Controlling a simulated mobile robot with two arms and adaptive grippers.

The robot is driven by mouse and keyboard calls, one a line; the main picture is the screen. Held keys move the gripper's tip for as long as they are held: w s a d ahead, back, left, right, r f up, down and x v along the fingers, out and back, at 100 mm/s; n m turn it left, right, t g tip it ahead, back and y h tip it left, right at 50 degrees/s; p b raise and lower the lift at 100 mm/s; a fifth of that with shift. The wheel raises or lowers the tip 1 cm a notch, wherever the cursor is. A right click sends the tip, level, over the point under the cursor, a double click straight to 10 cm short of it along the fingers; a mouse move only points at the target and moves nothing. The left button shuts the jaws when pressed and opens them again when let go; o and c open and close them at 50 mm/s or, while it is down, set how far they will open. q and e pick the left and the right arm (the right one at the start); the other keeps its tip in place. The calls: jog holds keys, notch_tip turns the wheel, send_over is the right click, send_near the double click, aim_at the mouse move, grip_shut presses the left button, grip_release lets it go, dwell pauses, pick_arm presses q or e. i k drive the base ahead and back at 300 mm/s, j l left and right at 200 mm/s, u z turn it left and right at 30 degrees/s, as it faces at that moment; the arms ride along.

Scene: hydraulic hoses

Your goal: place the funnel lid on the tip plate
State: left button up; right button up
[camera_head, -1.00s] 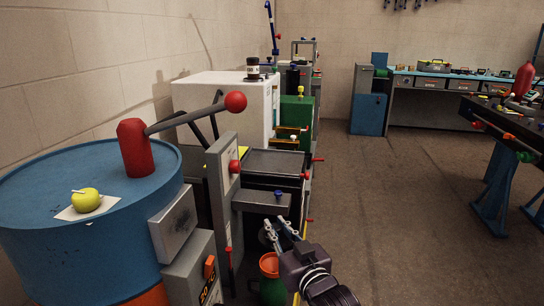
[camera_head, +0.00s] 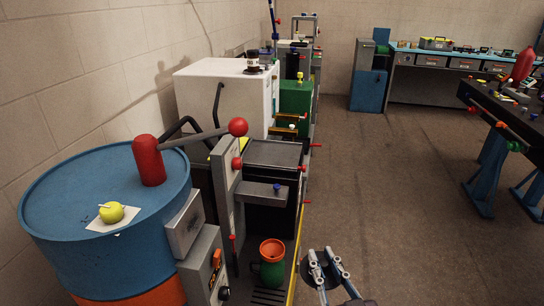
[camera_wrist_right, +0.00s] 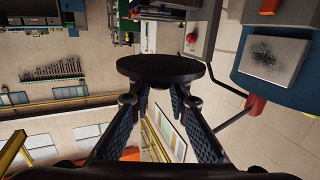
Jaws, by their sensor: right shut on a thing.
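The funnel lid is a flat, round, dark disc (camera_wrist_right: 160,70). My right gripper (camera_wrist_right: 158,100) is shut on it and holds it in the air. In the head view my right gripper (camera_head: 327,262) is low, right of the machine bench, with the dark lid (camera_head: 316,272) partly hidden by its fingers. I cannot tell which surface is the tip plate. My left gripper is not in view.
A blue drum (camera_head: 60,215) bears a red post with a ball-ended lever (camera_head: 150,165) and a yellow apple (camera_head: 111,212) on a white sheet. A grey upright with a side arm (camera_head: 262,192) rises behind the jug. Open floor (camera_head: 400,220) lies to the right, before the workbenches.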

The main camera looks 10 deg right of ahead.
aim_at(284, 155)
jog(key=k+u, duration=0.25)
jog(key=k+j+u, duration=0.25)
jog(key=l+u, duration=0.35)
jog(key=i+l+u, duration=0.1)
jog(key=l+u, duration=0.65)
jog(key=l, duration=1.3)
jog(key=k+l, duration=0.1)
jog(key=l, duration=1.2)
